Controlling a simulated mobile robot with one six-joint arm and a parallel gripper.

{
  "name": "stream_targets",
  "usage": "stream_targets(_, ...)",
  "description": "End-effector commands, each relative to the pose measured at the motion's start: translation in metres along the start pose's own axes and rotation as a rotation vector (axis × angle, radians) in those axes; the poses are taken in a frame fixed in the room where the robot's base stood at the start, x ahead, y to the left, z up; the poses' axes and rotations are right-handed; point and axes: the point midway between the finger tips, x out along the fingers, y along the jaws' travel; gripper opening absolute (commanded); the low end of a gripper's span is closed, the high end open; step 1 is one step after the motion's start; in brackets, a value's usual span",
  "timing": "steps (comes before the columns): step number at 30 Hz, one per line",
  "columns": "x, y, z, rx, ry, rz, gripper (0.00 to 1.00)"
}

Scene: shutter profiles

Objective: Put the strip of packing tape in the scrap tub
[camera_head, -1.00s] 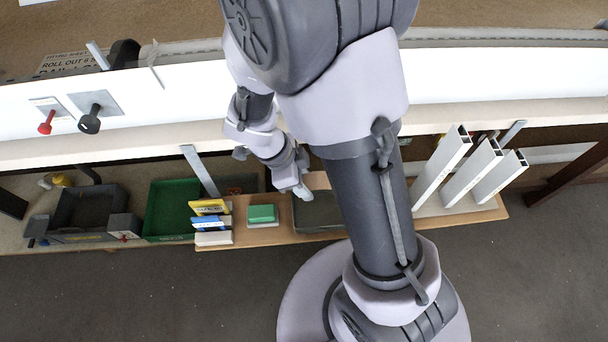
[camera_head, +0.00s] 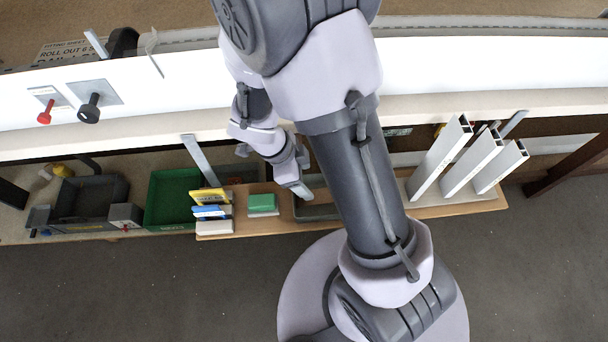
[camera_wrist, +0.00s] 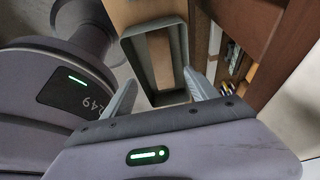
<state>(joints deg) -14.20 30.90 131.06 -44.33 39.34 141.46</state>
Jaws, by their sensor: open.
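My gripper (camera_wrist: 160,76) is open and empty, its two fingers apart in the wrist view. In the head view my gripper (camera_head: 301,190) hangs over the wooden bench board, at the left end of a shallow grey tray (camera_head: 325,218). The wrist view shows a grey rectangular rim (camera_wrist: 182,40) beyond the fingertips, probably that tray. A thin, pale bent strip (camera_head: 154,55) stands at the back edge of the long white panel; it may be the packing tape, but I cannot be sure. A green bin (camera_head: 170,201) and a dark grey bin (camera_head: 90,205) stand left; which is the scrap tub is unclear.
A green block (camera_head: 262,203) and stacked yellow, blue and white boxes (camera_head: 212,212) sit left of my gripper. The long white panel (camera_head: 185,80) runs behind, with red and black knobs (camera_head: 89,110) at its left.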

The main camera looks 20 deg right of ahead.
Motion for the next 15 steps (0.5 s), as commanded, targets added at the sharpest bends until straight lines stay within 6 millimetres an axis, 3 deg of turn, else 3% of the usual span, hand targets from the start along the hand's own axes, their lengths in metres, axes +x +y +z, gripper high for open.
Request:
stream_targets(5,-0.018,-0.001,-0.001,0.000,0.000,-0.003,0.68)
stream_targets(15,-0.131,-0.001,-0.002,-0.001,-0.003,-0.004,0.68)
